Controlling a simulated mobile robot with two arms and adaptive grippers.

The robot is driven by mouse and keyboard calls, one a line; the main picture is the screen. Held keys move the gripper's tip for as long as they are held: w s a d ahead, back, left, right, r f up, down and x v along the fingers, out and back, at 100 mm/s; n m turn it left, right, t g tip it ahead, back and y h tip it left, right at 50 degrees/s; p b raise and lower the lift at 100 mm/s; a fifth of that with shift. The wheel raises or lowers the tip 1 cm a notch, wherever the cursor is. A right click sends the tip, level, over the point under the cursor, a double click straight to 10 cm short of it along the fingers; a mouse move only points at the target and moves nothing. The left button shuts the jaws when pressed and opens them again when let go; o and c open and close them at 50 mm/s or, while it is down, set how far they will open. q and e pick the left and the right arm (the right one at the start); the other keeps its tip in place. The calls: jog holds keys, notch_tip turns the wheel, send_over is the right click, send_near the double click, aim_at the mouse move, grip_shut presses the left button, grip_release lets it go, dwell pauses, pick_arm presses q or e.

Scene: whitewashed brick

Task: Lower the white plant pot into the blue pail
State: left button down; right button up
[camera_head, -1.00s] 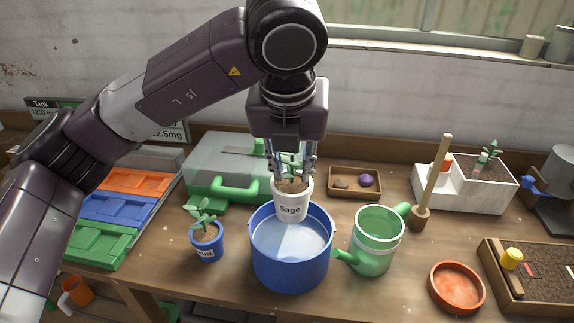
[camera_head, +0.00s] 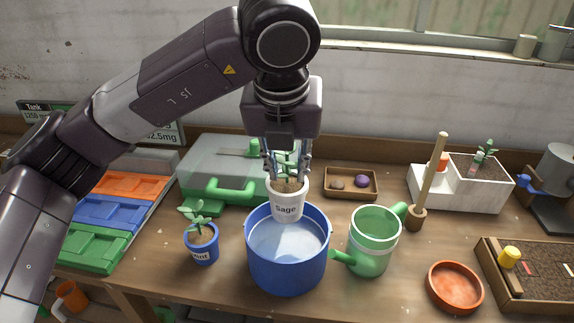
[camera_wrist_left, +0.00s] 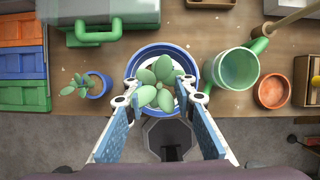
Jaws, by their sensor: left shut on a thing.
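The white plant pot (camera_head: 287,206), labelled "Sage" and holding a leafy green plant (camera_wrist_left: 156,84), hangs upright in my left gripper (camera_head: 287,172). The gripper is shut on it; its two fingers (camera_wrist_left: 160,92) flank the plant in the left wrist view. The blue pail (camera_head: 288,268) stands on the bench with pale water-like contents. The pot overlaps the pail's far rim in the head view; whether its base is below rim height is unclear. In the left wrist view the pail's rim (camera_wrist_left: 148,50) surrounds the plant, its near part hidden. My right gripper is not in view.
A blue potted plant (camera_head: 202,244) stands left of the pail, and a green watering can (camera_head: 372,242) close on its right. A green case (camera_head: 232,172) and a small wooden tray (camera_head: 350,184) lie behind. A terracotta saucer (camera_head: 455,286) lies farther right.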

aim_at(287, 211)
pick_arm(q)
jog(key=shift+f+b, duration=2.5)
jog(key=shift+f, duration=0.2)
jog(key=shift+a+f+b, duration=0.1)
jog(key=shift+f+b, duration=0.7)
jog(key=shift+b, duration=0.05)
jog(key=shift+f+b, duration=1.2)
jog(key=shift+f, duration=0.05)
jog(key=shift+f+b, duration=0.35)
jog(key=shift+f, duration=0.05)
